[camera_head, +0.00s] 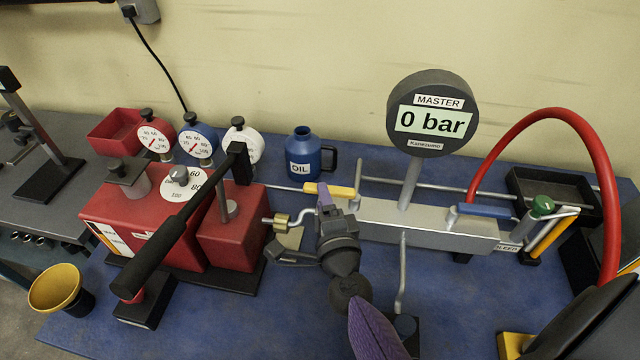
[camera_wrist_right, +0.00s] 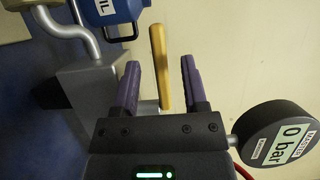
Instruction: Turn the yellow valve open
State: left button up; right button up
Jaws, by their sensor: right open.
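The yellow valve handle (camera_head: 342,191) sits at the left end of the grey metal manifold (camera_head: 370,214), lying roughly along it. My right gripper (camera_head: 324,197) reaches in from the bottom, its purple fingers at the handle and partly covering it. Contact cannot be seen. The master gauge (camera_head: 432,112) reads 0 bar; it also shows in the wrist view (camera_wrist_right: 275,138). My left gripper is not in view.
A blue-handled valve (camera_head: 485,211) and a green knob (camera_head: 542,205) are at the manifold's right, near a red hose (camera_head: 545,115). A red pump (camera_head: 150,225) with a long black lever (camera_head: 185,220) stands left. A blue oil jug (camera_head: 303,155) stands behind the handle.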

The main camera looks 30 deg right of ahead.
jog(key=shift+x, duration=1.7)
jog(key=shift+c, duration=0.3)
grip_shut()
